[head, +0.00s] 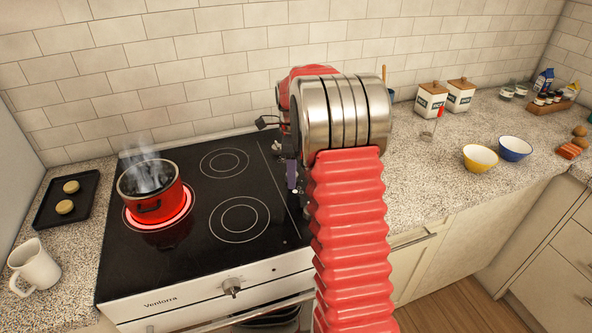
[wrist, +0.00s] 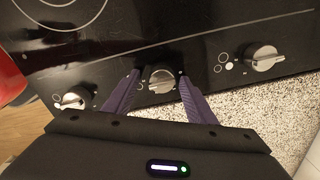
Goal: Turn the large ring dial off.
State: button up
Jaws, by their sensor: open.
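Three silver dials sit in a row along the edge of the black cooktop in the wrist view: left dial (wrist: 73,98), middle dial (wrist: 161,82) and right dial (wrist: 263,57). Small ring marks are printed beside the middle and right dials; I cannot tell for sure which dial is the large ring one. My gripper (wrist: 158,76) is open, with one purple finger on each side of the middle dial. I cannot tell whether they touch it. In the head view my gripper (head: 293,178) is over the cooktop's right edge, largely hidden by my arm.
A steaming red pot (head: 150,194) stands on a glowing red ring of the cooktop (head: 195,240). A white mug (head: 35,265) and a black tray (head: 85,187) are left. Bowls (head: 480,157) and canisters (head: 430,100) stand right. The oven front has another knob (head: 231,286).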

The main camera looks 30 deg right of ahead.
jog(key=shift+c, duration=0.6)
jog(key=c, duration=0.9)
jog(key=shift+d, duration=0.55)
jog(key=shift+a, duration=0.5)
jog(key=shift+c, duration=0.2)
jog(key=shift+a, duration=0.1)
jog(key=shift+n, duration=0.3)
